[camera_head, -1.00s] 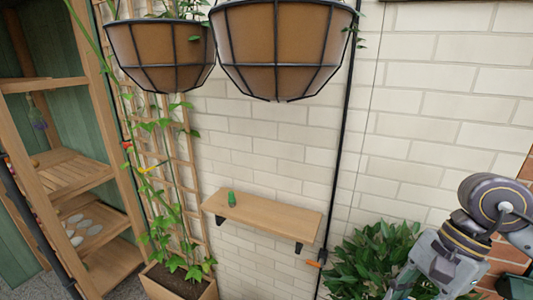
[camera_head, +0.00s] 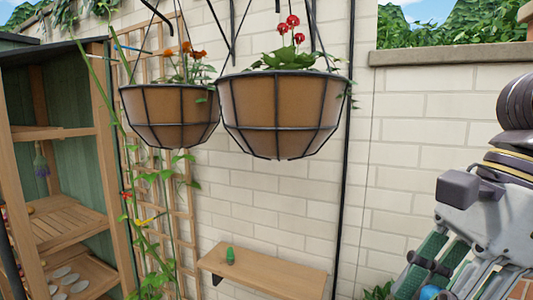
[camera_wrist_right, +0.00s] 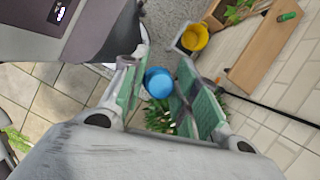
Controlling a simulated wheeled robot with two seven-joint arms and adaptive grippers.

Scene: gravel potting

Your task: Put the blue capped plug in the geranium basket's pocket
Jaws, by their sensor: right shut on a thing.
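The blue capped plug (camera_wrist_right: 158,83) sits between the green pads of my right gripper (camera_wrist_right: 159,88) in the right wrist view; its blue round top shows and its lower part is hidden. In the head view my right gripper (camera_head: 438,272) is at the lower right, below and to the right of the baskets. The basket with round red blooms, which look like geraniums (camera_head: 290,30), is the right hanging basket (camera_head: 280,112). Its pocket and inside are hidden by its front wall. My left gripper is not in view.
A second hanging basket (camera_head: 170,115) with orange flowers is to the left. A wooden wall shelf (camera_head: 265,272) below holds a small green thing (camera_head: 230,255). A trellis and an open wooden cabinet (camera_head: 55,200) stand at the left. A yellow pot (camera_wrist_right: 195,38) shows in the wrist view.

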